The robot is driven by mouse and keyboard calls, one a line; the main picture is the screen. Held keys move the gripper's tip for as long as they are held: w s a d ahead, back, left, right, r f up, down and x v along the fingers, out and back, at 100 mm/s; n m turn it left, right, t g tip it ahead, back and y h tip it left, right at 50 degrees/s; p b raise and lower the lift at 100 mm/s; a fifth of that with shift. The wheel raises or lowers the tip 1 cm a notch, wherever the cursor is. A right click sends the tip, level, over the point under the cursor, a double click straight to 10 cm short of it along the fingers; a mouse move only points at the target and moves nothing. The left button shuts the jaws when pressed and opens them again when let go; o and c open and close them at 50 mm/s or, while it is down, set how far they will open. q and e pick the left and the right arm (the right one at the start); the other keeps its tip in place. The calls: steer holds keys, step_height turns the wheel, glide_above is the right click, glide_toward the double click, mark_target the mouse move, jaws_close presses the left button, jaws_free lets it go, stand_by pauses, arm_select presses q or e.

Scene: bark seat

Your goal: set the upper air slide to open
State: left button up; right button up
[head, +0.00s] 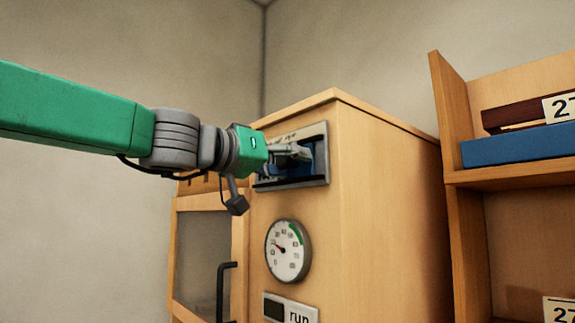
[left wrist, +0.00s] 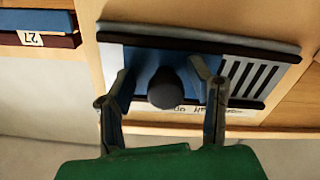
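The upper air slide (head: 322,153) is a grey-framed plate with a blue slider, high on the front of the wooden cabinet. In the left wrist view, which is upside down, the slide (left wrist: 200,38) has a dark round knob (left wrist: 165,88) on its blue plate (left wrist: 142,62). Pale slots with dark gaps (left wrist: 250,78) show on the right. My left gripper (head: 300,153) is at the slide in the head view. In the left wrist view its open fingers (left wrist: 162,75) stand on both sides of the knob, with gaps visible. Lettering by the slide is partly hidden and unreadable. My right gripper is out of view.
Below the slide are a round dial gauge (head: 288,250) and a "run" plate (head: 290,308). A glazed door with a dark handle (head: 227,290) is at the left. A shelf unit (head: 465,190) with a blue item (head: 515,147) stands at the right.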

arm_select(q)
steer(key=shift+a+r, duration=0.1)
steer(key=shift+a, duration=0.2)
steer(key=v, duration=1.1)
steer(key=shift+s+a, duration=0.15)
steer(key=shift+a, duration=0.1)
steer(key=shift+d, duration=0.2)
